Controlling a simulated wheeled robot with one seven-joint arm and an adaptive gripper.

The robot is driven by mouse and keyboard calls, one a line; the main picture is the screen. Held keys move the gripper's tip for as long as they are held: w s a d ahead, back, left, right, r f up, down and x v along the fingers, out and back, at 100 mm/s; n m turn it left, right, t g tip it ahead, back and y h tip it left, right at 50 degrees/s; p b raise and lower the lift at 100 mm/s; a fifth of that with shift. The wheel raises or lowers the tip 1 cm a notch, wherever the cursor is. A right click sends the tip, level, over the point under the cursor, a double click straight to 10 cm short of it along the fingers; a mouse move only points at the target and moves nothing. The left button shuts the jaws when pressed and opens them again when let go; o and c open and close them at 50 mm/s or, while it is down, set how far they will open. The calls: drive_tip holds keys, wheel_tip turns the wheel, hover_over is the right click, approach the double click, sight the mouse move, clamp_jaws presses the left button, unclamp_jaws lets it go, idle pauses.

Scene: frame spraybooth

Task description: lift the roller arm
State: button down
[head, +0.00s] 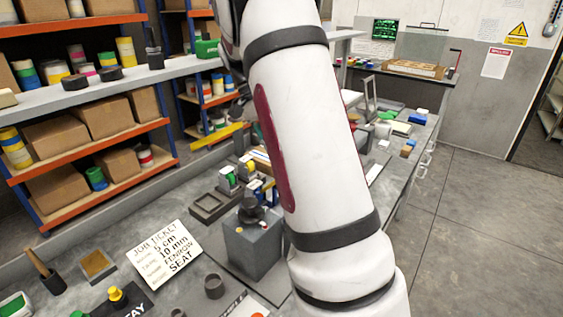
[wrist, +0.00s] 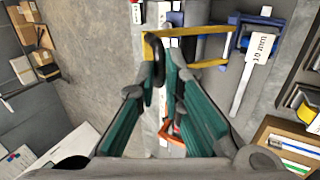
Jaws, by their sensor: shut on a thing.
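My gripper (wrist: 160,72), with green finger pads, shows in the wrist view with its tips closed in around a dark rounded piece (wrist: 155,50). This piece sits at the left end of a yellow bar frame, which I take to be the roller arm (wrist: 190,32). In the head view a tilted yellow bar (head: 217,136) shows left of my arm, above the bench. My gripper is mostly hidden there behind my own white arm. The exact contact between the fingertips and the dark piece is hard to make out.
A blue frame (wrist: 240,35) and a "10 mm" tag (wrist: 262,47) lie right of the yellow bar. The bench holds a grey block (head: 253,245), a job ticket (head: 166,256) and small items. Shelves (head: 90,160) stand at left. The floor (head: 480,220) at right is clear.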

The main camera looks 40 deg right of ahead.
drive_tip(key=shift+w+a+f+b, duration=0.1)
drive_tip(key=shift+w+a+b, duration=0.2)
drive_tip(key=shift+w, duration=0.5)
drive_tip(key=shift+w+a+f+b, duration=0.15)
drive_tip(key=shift+w+b, duration=0.2)
drive_tip(key=shift+w, duration=0.45)
drive_tip(key=shift+r, duration=0.1)
drive_tip(key=c, duration=1.7)
unclamp_jaws()
drive_tip(key=shift+w, duration=0.2)
drive_tip(key=shift+s+d+r, duration=0.15)
drive_tip(key=shift+r, duration=0.05)
drive_tip(key=shift+v, duration=5.95)
